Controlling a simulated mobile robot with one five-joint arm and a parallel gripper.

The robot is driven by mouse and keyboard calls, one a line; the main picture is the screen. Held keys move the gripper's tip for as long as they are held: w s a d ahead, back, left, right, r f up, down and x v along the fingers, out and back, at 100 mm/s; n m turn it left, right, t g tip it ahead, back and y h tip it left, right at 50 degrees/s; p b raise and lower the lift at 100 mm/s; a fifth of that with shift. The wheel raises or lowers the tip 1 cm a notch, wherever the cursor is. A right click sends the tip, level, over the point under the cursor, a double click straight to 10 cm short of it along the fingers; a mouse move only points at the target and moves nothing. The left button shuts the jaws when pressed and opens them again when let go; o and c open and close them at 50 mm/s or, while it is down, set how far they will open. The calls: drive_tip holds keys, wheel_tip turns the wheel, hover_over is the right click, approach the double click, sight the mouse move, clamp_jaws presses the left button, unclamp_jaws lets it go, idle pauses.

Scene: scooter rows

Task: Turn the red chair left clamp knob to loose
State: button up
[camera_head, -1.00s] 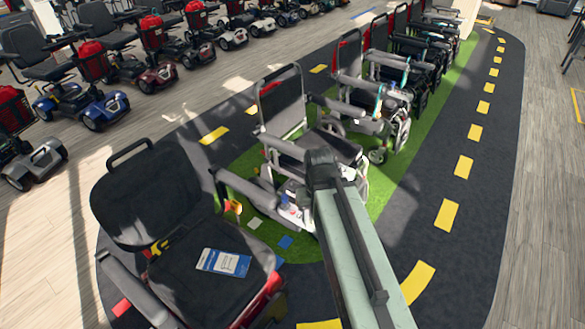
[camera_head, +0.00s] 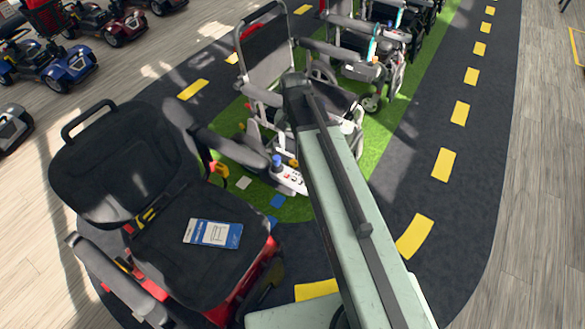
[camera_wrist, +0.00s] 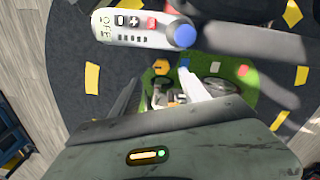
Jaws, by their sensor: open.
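The red chair (camera_head: 190,245) is at the front left in the head view, with a black seat and backrest and a red base. A yellow clamp part (camera_head: 218,169) shows by its right-hand armrest, and another yellow part (camera_head: 148,213) is at the backrest's foot. Which is the left clamp knob I cannot tell. Its control panel (camera_head: 290,181) has a blue joystick; a panel (camera_wrist: 135,26) with a blue knob shows near in the wrist view. My gripper (camera_wrist: 158,82) is open and empty below that panel. An orange, roughly six-sided thing (camera_wrist: 161,67) appears beyond the fingers.
A grey wheelchair (camera_head: 270,70) stands behind, with more in a row beyond. Scooters (camera_head: 60,60) stand at the upper left. A blue-and-white card (camera_head: 212,233) lies on the red chair's seat. The dark floor track (camera_head: 440,190) at right is clear.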

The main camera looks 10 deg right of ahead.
sight(293, 162)
drive_tip(key=shift+w+f+m, duration=0.4)
drive_tip(key=shift+w+f, duration=0.1)
drive_tip(key=shift+s+r, duration=0.1)
drive_tip(key=shift+r, duration=0.05)
wheel_tip(293, 162, down, 8)
drive_tip(key=b, duration=0.7)
drive_tip(key=shift+b, duration=0.3)
drive_tip(key=shift+r, duration=0.1)
drive_tip(key=shift+r, duration=0.1)
